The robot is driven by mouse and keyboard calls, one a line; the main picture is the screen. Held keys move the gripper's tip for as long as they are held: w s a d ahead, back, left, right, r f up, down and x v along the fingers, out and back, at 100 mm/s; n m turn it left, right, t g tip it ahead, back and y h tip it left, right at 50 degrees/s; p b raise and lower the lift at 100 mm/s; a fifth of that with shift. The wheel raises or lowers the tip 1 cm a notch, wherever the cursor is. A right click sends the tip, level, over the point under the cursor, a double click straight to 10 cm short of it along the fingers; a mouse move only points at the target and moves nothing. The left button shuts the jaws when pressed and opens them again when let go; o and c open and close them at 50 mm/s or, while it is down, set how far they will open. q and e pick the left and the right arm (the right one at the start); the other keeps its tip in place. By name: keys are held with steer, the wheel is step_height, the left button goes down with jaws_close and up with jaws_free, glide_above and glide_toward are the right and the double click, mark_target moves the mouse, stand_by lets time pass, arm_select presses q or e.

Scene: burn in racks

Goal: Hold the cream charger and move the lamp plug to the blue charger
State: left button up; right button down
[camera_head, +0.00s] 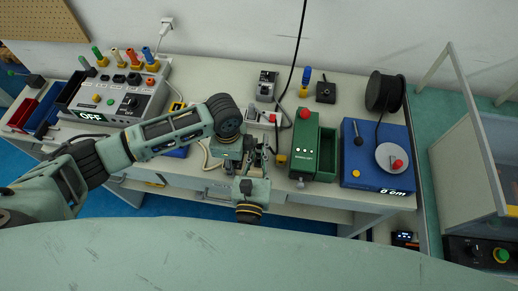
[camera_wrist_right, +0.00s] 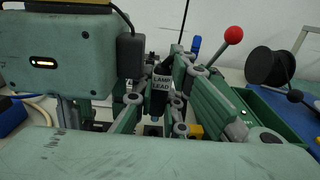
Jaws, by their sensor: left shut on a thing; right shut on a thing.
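The dark plug labelled LAMP LEAD (camera_wrist_right: 161,82) is between the fingers of my right gripper (camera_wrist_right: 155,118) in the right wrist view. In the head view my right gripper (camera_head: 261,152) reaches up from the front edge over the bench. My left gripper (camera_head: 236,167) is beside it, to its left, pointing down. The left gripper's body fills the upper left of the right wrist view. What its fingers grip is hidden; I cannot make out the cream charger clearly. A blue block (camera_head: 177,151), perhaps the blue charger, lies partly behind my left arm; it also shows in the right wrist view (camera_wrist_right: 10,116).
A grey unit reading OFF (camera_head: 120,100) with coloured plugs stands left. A cream cable (camera_head: 206,152) runs left of the grippers. The bench (camera_head: 215,72) is free at the back.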

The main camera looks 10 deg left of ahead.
stand_by(0.4)
arm_select(q)
steer(key=o, duration=1.5)
step_height(320, 180, up, 11)
steer(key=shift+f, duration=0.15)
steer(key=shift+r, duration=0.65)
